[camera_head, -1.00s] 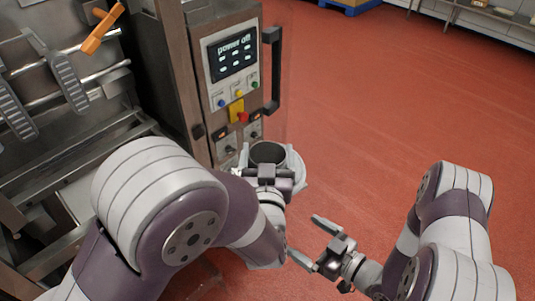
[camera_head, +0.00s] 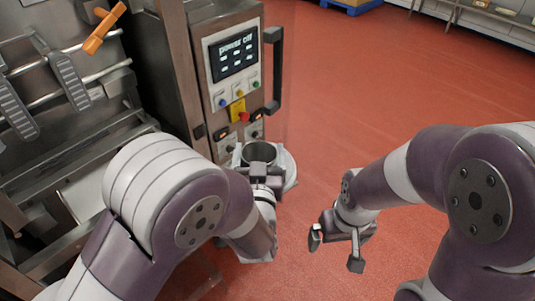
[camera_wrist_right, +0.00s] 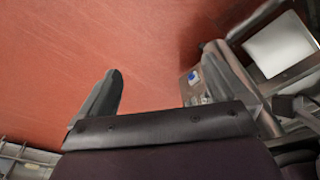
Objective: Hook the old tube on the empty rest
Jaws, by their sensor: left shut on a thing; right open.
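The old tube, a grey metal cylinder (camera_head: 260,152) with an open round top and a pale flared collar around it, stands about upright in the head view, in front of the machine's control panel. My left gripper (camera_head: 262,178) is shut on its near side and holds it; the fingertips are partly hidden. The tube's lower part is hidden behind my left arm. My right gripper (camera_head: 336,247) is open and empty, to the right of the tube and apart from it, over the floor. Its two spread fingers also show in the right wrist view (camera_wrist_right: 160,92). I cannot make out an empty rest.
The steel bagger (camera_head: 185,80) fills the left side, with a control panel (camera_head: 233,62) reading "power off" and a dark door handle (camera_head: 273,70). An orange handle (camera_head: 104,28) is at upper left.

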